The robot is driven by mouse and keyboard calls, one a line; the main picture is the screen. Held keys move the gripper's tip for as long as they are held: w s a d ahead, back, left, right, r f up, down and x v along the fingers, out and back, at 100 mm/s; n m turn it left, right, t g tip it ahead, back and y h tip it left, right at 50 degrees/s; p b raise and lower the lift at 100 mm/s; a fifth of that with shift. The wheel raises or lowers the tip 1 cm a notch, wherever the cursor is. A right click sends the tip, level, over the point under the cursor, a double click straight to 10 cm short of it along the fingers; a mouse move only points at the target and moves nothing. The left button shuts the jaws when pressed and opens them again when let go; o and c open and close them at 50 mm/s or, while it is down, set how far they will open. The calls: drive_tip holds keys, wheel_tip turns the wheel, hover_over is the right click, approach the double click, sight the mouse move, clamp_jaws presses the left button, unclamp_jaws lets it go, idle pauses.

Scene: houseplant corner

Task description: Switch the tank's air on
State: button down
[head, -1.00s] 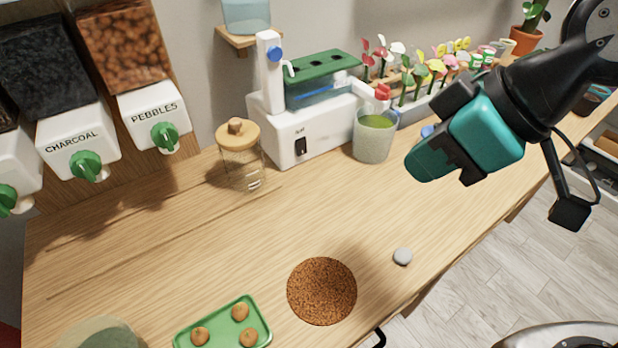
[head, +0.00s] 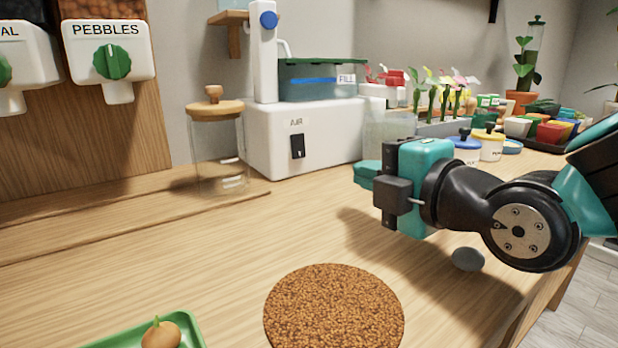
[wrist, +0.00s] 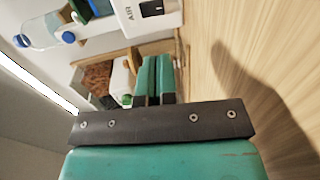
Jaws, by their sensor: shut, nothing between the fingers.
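The white tank unit (head: 322,143) stands at the back of the wooden counter, with a water tank and green lid on top. Its black AIR rocker switch (head: 298,146) is on the front face, under the label AIR; I cannot tell which way it is set. The switch also shows at the top of the wrist view (wrist: 152,8). My gripper (head: 368,175) is shut and empty, above the counter in front of the unit's right end, apart from the switch. In the wrist view its teal fingers (wrist: 154,80) are together.
A glass jar with wooden lid (head: 216,150) stands just left of the unit. A round brown mat (head: 334,308), a grey stone (head: 468,259) and a green tray (head: 196,336) lie nearer. A cup (head: 388,133) is behind my gripper. The counter before the switch is clear.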

sight(301, 156)
drive_tip(key=shift+r+p, duration=0.15)
drive_tip(key=shift+p, duration=0.15)
drive_tip(key=w+p, duration=0.1)
drive_tip(key=p, duration=0.2)
drive_tip(key=shift+w+a+r+p, duration=0.1)
drive_tip(key=shift+a+r+p, duration=0.05)
drive_tip(key=shift+a+p, duration=0.25)
drive_tip(key=w+p, duration=0.1)
drive_tip(key=p, duration=0.3)
drive_tip(key=shift+a, duration=0.4)
drive_tip(key=p, duration=0.1)
drive_tip(key=a+p, duration=0.1)
drive_tip(key=shift+w+f+p, duration=0.25)
drive_tip(key=shift+w+p, duration=0.1)
drive_tip(key=w+p, duration=0.1)
drive_tip(key=p, duration=0.3)
drive_tip(key=shift+w, duration=0.2)
drive_tip(key=p+x, duration=0.8)
drive_tip(key=shift+s+a, duration=0.1)
drive_tip(key=shift+w+a+f+p, duration=0.3)
drive_tip(key=shift+w+p, duration=0.1)
drive_tip(key=shift+p, duration=0.25)
drive_tip(key=shift+f+b, duration=0.2)
drive_tip(key=shift+b, duration=0.1)
